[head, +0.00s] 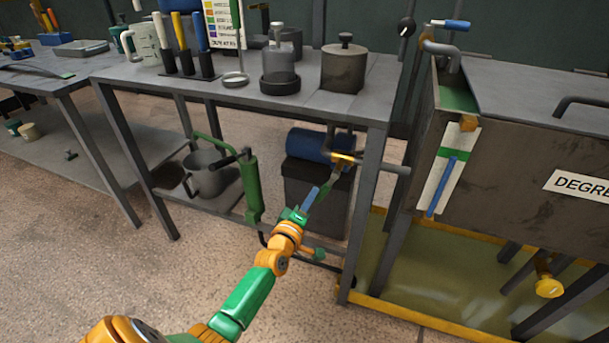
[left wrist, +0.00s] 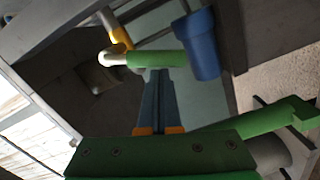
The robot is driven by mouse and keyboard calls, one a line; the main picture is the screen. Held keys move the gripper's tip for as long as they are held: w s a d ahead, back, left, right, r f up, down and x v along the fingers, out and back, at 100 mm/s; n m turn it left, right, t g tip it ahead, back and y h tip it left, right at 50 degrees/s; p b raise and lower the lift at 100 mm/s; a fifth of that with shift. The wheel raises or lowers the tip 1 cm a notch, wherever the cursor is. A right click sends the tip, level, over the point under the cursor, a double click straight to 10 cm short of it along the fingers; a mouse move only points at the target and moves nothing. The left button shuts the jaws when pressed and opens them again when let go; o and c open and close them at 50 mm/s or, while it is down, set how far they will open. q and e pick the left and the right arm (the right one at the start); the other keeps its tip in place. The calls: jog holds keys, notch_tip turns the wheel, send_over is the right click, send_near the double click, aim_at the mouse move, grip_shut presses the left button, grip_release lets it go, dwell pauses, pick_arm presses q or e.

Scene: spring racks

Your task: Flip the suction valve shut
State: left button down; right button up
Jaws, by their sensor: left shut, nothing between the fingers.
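The suction valve (head: 343,158), with a yellow body, sits on the pipework under the middle bench, beside a blue cylinder (head: 318,145). In the left wrist view its yellow part (left wrist: 121,36) shows with a pale elbow and a green-sleeved lever (left wrist: 155,59). My left gripper (head: 318,190) reaches up from below toward the valve, shut and empty. In the left wrist view the closed fingers (left wrist: 159,76) end right at the green sleeve; I cannot tell whether they touch it. My right gripper is not in view.
Bench legs (head: 366,195) stand right of the valve. A green hand pump (head: 252,188) and a grey jug (head: 207,172) stand left of my gripper on the lower shelf. The degreaser tank (head: 520,190) is at the right.

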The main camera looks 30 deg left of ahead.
pick_arm(q)
jog(key=n, duration=0.1)
jog(key=d+f+n+b, duration=0.1)
jog(key=shift+w+d+f+n, duration=0.1)
jog(key=shift+w+d+n, duration=0.15)
jog(key=shift+n, duration=0.15)
jog(key=shift+d+f+n+b, duration=0.15)
jog(key=shift+d+n+b, duration=0.25)
jog(key=shift+n, duration=0.4)
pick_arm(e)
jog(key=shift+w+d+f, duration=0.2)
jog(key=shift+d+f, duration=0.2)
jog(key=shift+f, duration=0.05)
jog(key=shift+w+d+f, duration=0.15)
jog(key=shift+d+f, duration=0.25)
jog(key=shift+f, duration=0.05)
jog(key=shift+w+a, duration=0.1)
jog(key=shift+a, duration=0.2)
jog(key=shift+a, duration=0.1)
